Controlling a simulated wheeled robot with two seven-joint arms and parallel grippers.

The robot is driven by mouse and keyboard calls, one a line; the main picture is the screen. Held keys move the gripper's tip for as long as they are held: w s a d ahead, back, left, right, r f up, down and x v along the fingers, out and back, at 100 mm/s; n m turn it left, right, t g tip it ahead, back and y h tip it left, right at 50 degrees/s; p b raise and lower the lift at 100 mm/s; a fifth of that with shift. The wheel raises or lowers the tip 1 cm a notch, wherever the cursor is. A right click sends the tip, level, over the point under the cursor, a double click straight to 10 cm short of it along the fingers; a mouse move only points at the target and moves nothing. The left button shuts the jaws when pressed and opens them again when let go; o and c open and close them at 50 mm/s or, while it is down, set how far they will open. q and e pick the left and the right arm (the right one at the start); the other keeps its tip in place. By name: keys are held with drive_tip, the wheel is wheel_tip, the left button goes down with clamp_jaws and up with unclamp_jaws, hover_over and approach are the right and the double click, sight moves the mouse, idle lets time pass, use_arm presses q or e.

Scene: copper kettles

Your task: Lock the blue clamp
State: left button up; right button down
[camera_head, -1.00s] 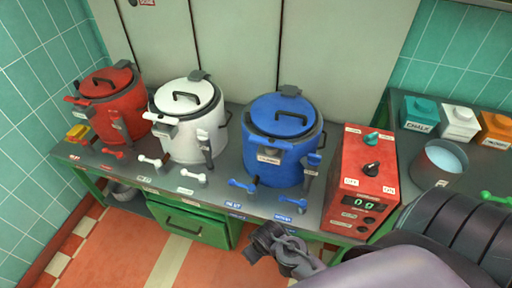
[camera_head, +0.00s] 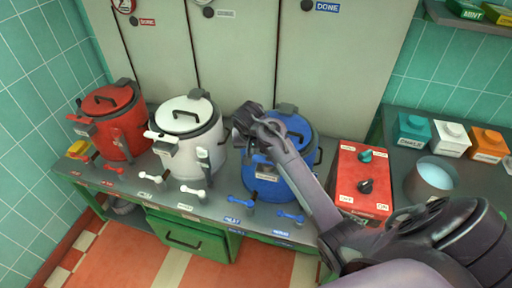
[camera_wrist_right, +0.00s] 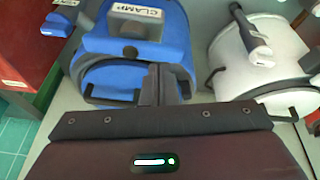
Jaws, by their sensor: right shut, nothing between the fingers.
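The blue kettle (camera_head: 262,185) stands on the bench, lid down, with a black lid handle; in the wrist view its blue surface (camera_wrist_right: 178,40) fills the upper middle. A grey clamp piece with a white CLAMP label (camera_wrist_right: 137,14) shows there, just beyond my fingers. In the head view, the label (camera_head: 266,174) is on the kettle's front; my arm hides part of the kettle. My right gripper (camera_head: 243,122) is at the lid's left edge, shut and empty; its fingers show in the wrist view (camera_wrist_right: 165,85). I cannot tell if they touch the kettle. My left gripper is not in view.
A white kettle (camera_head: 192,150) stands close on the left, with a red kettle (camera_head: 115,135) beyond it. A red control box (camera_head: 362,188) stands right of the blue kettle. Blue levers (camera_head: 236,201) line the bench's front edge. Cabinet doors rise behind.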

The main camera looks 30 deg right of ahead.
drive_tip(key=w+d+r+m, duration=0.3)
drive_tip(key=w+d, duration=0.1)
drive_tip(key=w, duration=0.1)
drive_tip(key=shift+r, duration=0.35)
drive_tip(key=shift+w, duration=0.1)
drive_tip(key=p+x, duration=0.1)
drive_tip(key=x, duration=0.9)
drive_tip(key=shift+d, duration=0.15)
drive_tip(key=s+a+p, duration=0.2)
drive_tip(key=p, duration=0.1)
drive_tip(key=shift+s+a+r, duration=0.15)
drive_tip(key=shift+a, duration=0.05)
drive_tip(key=shift+s+a, duration=0.3)
drive_tip(key=shift+a, duration=0.1)
drive_tip(key=shift+f, duration=0.25)
